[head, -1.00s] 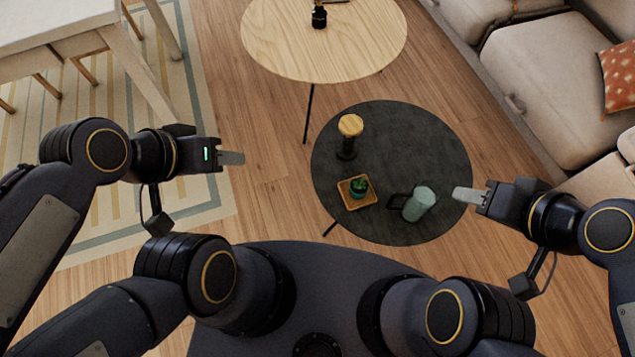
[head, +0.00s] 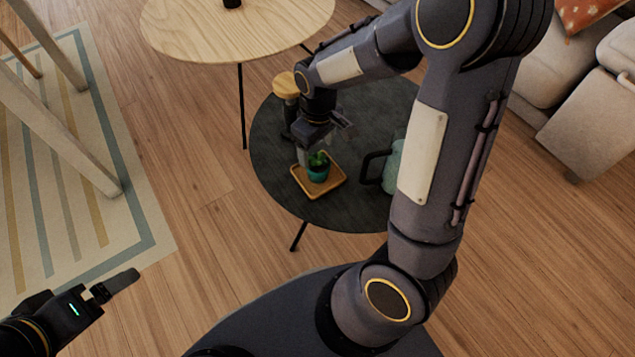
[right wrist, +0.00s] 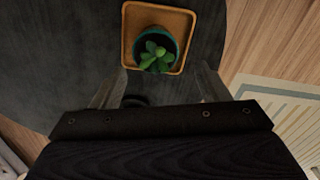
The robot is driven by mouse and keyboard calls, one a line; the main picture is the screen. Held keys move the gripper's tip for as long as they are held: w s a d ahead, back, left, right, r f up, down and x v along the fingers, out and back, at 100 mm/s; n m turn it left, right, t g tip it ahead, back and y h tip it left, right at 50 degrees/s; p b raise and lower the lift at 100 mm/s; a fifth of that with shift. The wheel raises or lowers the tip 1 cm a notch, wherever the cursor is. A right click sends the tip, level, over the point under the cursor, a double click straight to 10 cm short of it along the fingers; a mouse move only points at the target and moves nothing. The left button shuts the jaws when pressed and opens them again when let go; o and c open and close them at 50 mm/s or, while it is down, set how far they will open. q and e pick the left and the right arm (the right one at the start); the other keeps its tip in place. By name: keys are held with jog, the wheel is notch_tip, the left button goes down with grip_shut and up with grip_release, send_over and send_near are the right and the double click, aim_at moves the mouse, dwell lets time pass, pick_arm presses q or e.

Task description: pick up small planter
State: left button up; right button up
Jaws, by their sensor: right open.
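The small planter (head: 318,167) is a teal pot with a green succulent, standing upright on a square wooden tray (head: 331,188) on the dark round table (head: 275,140). It also shows in the right wrist view (right wrist: 153,62), just beyond the fingertips. My right gripper (head: 322,146) is open and empty, behind and above the planter in the head view; its fingers (right wrist: 160,82) sit on either side of the view below the pot, apart from it. My left gripper (head: 122,282) is over the floor at the lower left, away from the table; its jaw gap is not clear.
A wood-topped dark grinder-like object (head: 286,88) stands behind my right gripper. A pale wooden table (head: 235,25) is behind, a sofa (head: 600,120) at the right.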

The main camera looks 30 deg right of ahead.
aim_at(317, 157)
jog(key=f, duration=0.2)
jog(key=f+b, duration=0.1)
jog(key=f, duration=0.1)
jog(key=shift+w+d+f+b, duration=0.1)
jog(key=shift+w+f+b, duration=0.1)
jog(key=shift+f+b, duration=0.1)
notch_tip(317, 157, down, 5)
jog(key=b, duration=0.3)
jog(key=shift+s+d, duration=0.1)
jog(key=shift+d, duration=0.05)
jog(key=shift+r, duration=0.15)
jog(key=shift+c, duration=0.4)
jog(key=c, duration=0.8)
